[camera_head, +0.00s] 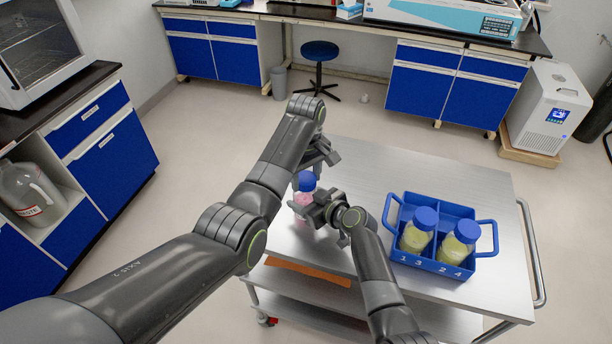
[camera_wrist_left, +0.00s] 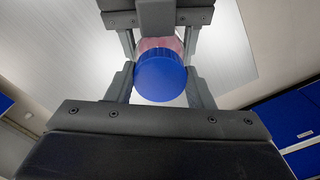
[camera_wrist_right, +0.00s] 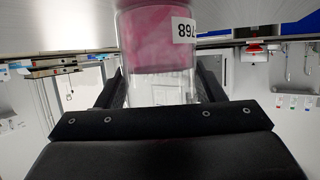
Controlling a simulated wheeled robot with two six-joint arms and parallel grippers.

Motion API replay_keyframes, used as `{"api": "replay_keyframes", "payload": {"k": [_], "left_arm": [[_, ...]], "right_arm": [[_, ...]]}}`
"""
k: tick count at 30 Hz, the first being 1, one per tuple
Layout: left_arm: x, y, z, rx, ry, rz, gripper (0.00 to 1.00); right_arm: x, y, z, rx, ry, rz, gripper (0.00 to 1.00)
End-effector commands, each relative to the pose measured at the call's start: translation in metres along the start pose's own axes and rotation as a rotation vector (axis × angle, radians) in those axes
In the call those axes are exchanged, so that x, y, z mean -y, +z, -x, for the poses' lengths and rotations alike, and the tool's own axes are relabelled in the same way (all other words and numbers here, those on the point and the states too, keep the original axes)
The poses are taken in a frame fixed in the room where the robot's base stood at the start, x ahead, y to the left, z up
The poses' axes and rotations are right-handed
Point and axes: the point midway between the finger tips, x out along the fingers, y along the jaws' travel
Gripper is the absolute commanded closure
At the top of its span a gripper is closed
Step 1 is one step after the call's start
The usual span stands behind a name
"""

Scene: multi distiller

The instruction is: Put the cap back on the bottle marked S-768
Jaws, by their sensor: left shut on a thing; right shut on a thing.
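The bottle (camera_head: 301,204) with pink contents stands upright above the cart's near left part. In the right wrist view the bottle (camera_wrist_right: 152,50) shows upside down with a white label whose visible part reads 768. My right gripper (camera_head: 312,212) is shut on the bottle's clear part. The blue cap (camera_head: 305,181) is at the bottle's top; in the left wrist view the cap (camera_wrist_left: 160,76) is between the fingers of my left gripper (camera_wrist_left: 160,82), which is shut on it. Whether the cap is seated or just above the neck cannot be told.
A blue rack (camera_head: 437,262) with two blue-capped bottles of yellow liquid, (camera_head: 415,238) and (camera_head: 458,252), in its front compartments stands on the cart (camera_head: 385,165) to the right. Its back compartments look empty. The far part of the cart top is clear.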

Motion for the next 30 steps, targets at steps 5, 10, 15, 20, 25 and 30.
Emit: {"api": "replay_keyframes", "payload": {"k": [5, 10, 15, 20, 25, 30], "left_arm": [[0.0011, -0.0004, -0.0003, 0.001, -0.002, -0.288, 0.80], [0.0016, -0.0010, -0.0005, 0.001, -0.003, -0.564, 0.80], [0.0020, -0.0017, -0.0007, 0.001, -0.004, -0.841, 0.80], [0.0022, -0.0025, -0.0008, 0.001, -0.005, -1.101, 0.80], [0.0023, -0.0035, -0.0008, 0.000, -0.006, -1.377, 0.80], [0.0022, -0.0044, -0.0009, 0.000, -0.007, -1.655, 0.80]], "right_arm": [[-0.0006, -0.0015, 0.0000, -0.003, 0.001, 0.000, 1.00], [-0.0006, -0.0015, 0.0001, -0.003, 0.001, 0.000, 1.00], [-0.0007, -0.0014, 0.0001, -0.003, 0.002, 0.000, 1.00], [-0.0008, -0.0014, 0.0002, -0.003, 0.002, 0.000, 1.00], [-0.0009, -0.0013, 0.0002, -0.003, 0.002, 0.000, 1.00], [-0.0008, -0.0012, 0.0003, -0.003, 0.002, 0.000, 1.00]]}}
